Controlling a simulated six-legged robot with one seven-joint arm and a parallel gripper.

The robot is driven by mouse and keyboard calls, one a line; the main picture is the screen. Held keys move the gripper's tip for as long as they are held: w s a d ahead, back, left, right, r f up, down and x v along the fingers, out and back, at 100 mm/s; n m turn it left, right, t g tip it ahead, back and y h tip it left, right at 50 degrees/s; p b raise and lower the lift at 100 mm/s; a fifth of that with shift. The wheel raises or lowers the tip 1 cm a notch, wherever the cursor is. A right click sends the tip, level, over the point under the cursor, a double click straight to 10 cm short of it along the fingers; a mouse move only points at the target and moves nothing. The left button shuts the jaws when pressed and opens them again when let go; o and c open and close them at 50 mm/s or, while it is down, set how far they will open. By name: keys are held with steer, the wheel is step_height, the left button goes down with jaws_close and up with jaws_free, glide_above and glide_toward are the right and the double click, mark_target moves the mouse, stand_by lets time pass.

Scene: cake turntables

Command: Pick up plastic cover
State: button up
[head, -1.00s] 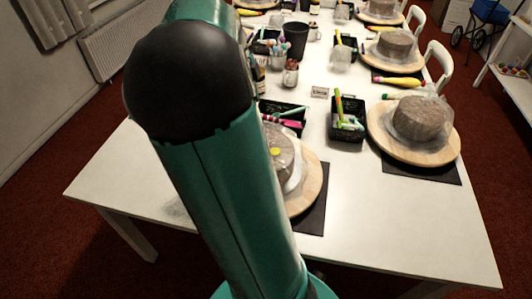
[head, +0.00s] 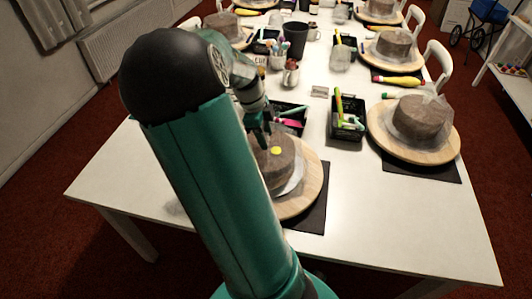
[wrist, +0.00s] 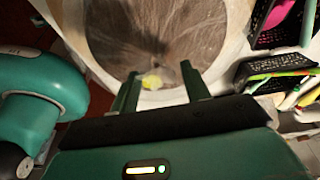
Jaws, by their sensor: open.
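A clear, wrinkled plastic cover (wrist: 165,30) lies over a brown cake (head: 275,166) on the nearest round wooden turntable (head: 310,190). A yellow spot (head: 276,150) on the cake's top also shows in the wrist view (wrist: 152,82). My gripper (wrist: 160,74) is open, its fingers apart at the near edge of the covered cake, with the yellow spot between them. In the head view my gripper (head: 262,137) is above the cake's far side. My arm hides the left part of the turntable. I cannot tell whether the fingers touch the cover.
Black baskets of coloured tubes stand behind the cake (head: 290,118) and to its right (head: 348,120). Another plastic-covered cake (head: 420,115) is on a turntable at right. Cups and more cakes stand further back. The white table's (head: 400,215) near right is clear.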

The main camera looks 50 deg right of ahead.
jaws_close()
step_height(320, 180, up, 22)
stand_by(1.6)
steer(key=shift+r, duration=0.1)
